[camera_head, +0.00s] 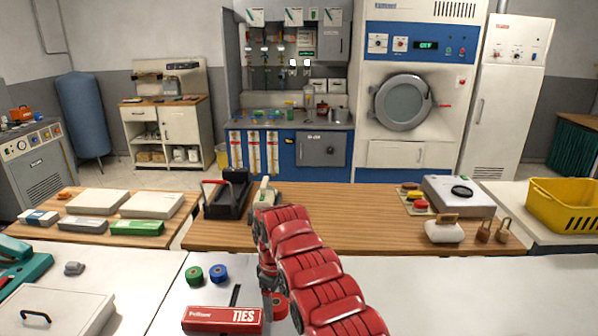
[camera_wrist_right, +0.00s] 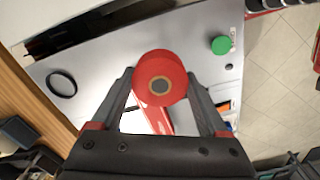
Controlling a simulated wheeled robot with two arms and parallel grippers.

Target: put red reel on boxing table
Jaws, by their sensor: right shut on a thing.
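The red reel (camera_wrist_right: 160,78) is held between the two fingertips of my right gripper (camera_wrist_right: 158,92) in the right wrist view. It has a brown ring and a grey centre. In the head view the red reel (camera_head: 279,306) shows partly behind my red right arm, just right of the red TIES box (camera_head: 222,320). The right gripper is largely hidden there by the arm. I cannot tell which table is the boxing table. My left gripper is not in view.
A yellow basket (camera_head: 562,205) stands at right. Flat boxes lie on the left wooden table (camera_head: 185,207). The white surface right of my arm (camera_head: 450,295) is clear.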

